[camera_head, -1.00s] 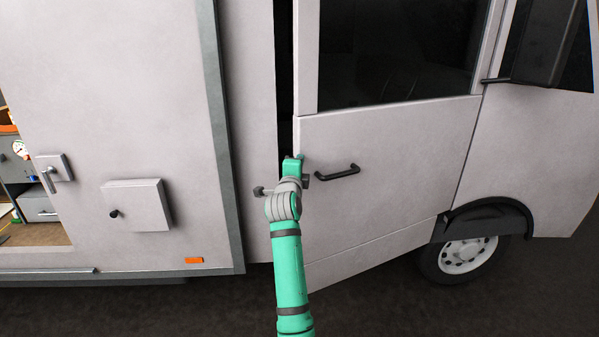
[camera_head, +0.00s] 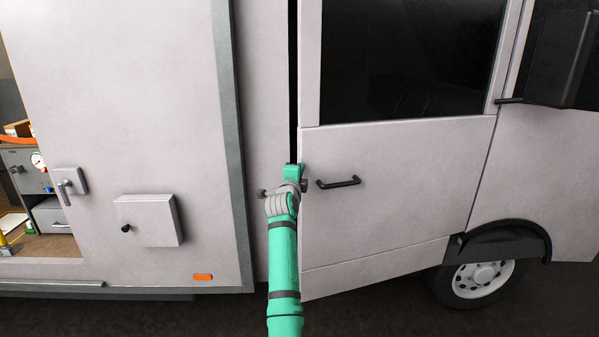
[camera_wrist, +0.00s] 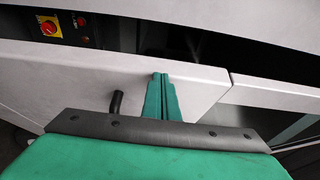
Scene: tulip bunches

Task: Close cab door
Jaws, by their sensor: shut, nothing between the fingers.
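The white cab door (camera_head: 390,220) has a dark window and a black handle (camera_head: 338,182). It stands slightly ajar, with a narrow dark gap at its left edge in the head view. In the wrist view the door's panel (camera_wrist: 75,85) and its bent black handle (camera_wrist: 117,103) show. My gripper (camera_wrist: 161,85) is shut and empty, its green fingers together over the door panel near its edge. In the head view my arm reaches up to the door's left edge, and the fingertips are hidden there. I cannot tell whether they touch the door.
The white box body (camera_head: 110,110) stands left of the gap, with a small hatch (camera_head: 148,220) and a latch (camera_head: 68,185). A black mirror (camera_head: 562,55) and a front wheel (camera_head: 482,278) are on the right. The dark ground below is clear.

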